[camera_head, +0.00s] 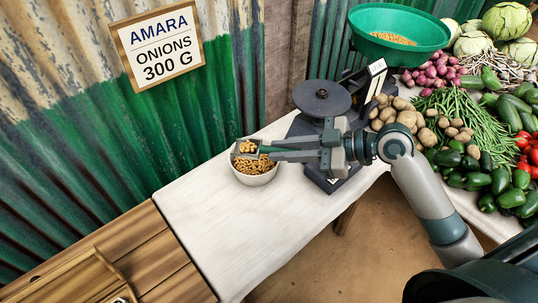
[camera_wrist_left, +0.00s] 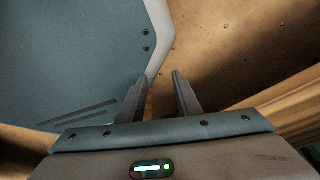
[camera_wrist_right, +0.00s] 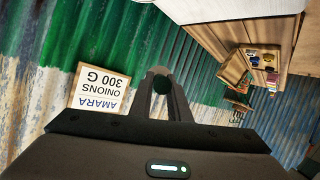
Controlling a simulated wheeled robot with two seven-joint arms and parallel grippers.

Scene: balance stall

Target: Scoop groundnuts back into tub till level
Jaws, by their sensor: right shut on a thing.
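My right gripper (camera_head: 273,149) is shut on the handle of a scoop (camera_head: 238,152). The scoop holds some groundnuts (camera_head: 248,147) and is over the tub, hiding part of its top. In the right wrist view my right gripper (camera_wrist_right: 160,90) has its fingers around the dark handle end. The green pan (camera_head: 390,52) with more groundnuts sits on the balance scale (camera_head: 322,97). My left gripper (camera_wrist_left: 162,85) is open and empty in the left wrist view.
Potatoes (camera_head: 397,112), onions (camera_head: 432,75), green beans and other vegetables fill the right side. A sign (camera_head: 156,45) hangs on the corrugated wall. The white tabletop (camera_head: 215,220) left of the tub is clear. A wooden bench (camera_head: 125,250) adjoins it.

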